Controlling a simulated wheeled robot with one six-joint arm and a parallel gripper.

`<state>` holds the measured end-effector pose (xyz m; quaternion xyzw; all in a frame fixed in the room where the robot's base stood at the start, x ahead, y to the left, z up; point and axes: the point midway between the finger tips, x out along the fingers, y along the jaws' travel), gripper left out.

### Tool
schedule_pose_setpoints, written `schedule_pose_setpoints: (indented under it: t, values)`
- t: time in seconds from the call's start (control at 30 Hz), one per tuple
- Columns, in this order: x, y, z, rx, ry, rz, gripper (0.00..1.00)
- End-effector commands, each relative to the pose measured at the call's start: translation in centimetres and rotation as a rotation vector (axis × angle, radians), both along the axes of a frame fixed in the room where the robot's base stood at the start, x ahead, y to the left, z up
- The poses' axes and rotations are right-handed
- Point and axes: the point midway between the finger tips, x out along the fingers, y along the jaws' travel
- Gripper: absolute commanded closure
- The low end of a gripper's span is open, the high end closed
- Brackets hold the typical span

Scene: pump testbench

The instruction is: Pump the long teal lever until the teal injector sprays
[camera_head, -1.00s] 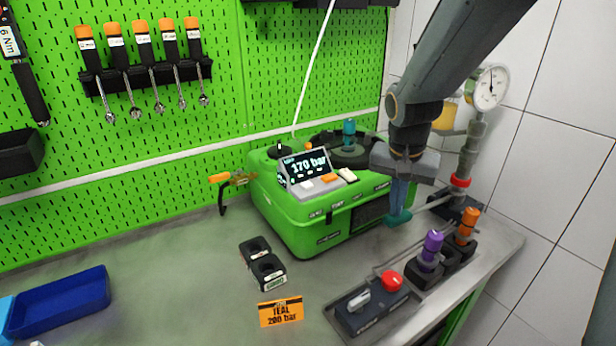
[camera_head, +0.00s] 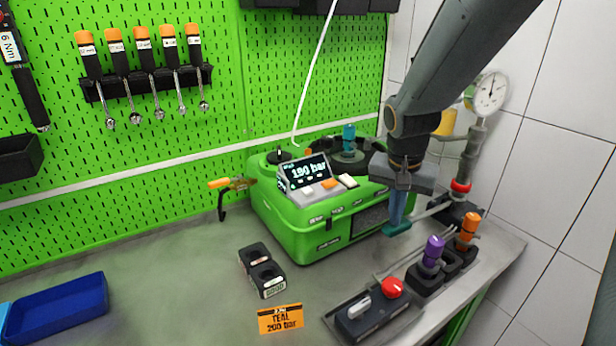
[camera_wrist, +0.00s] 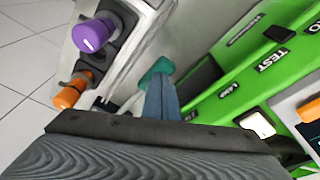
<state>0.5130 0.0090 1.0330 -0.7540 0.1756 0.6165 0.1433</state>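The long teal lever has a teal grip (camera_head: 397,229) at the front right of the green pump unit (camera_head: 320,235); a grey rod runs from it toward the right. My gripper (camera_head: 398,217) points down at this grip, its blue fingers close together and touching it. In the wrist view the teal grip (camera_wrist: 158,70) shows at the fingertips (camera_wrist: 160,88); the fingers partly hide it. The teal injector (camera_head: 348,134) stands upright in a dark round holder behind the display. I see no spray. The display (camera_head: 305,172) reads 190 bar.
An orange card (camera_head: 281,318) reads TEAL 200 bar. Purple (camera_head: 434,247) and orange (camera_head: 470,224) capped parts stand right of the lever. A red knob (camera_head: 392,287) sits on a dark box in front. A gauge (camera_head: 491,92) stands behind.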

Motion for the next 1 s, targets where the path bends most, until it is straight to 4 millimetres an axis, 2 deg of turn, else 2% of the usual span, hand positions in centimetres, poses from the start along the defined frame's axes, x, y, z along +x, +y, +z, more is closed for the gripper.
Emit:
schedule_pose_setpoints:
  t: [0.03, 0.63, 1.0]
  values:
    - [0.0, -0.1, 0.8, 0.000, 0.000, -0.001, 1.00]
    - [0.4, -0.6, 6.1, 0.001, -0.001, -0.001, 1.00]
    - [0.4, -0.7, 6.3, 0.000, 0.000, -0.001, 1.00]
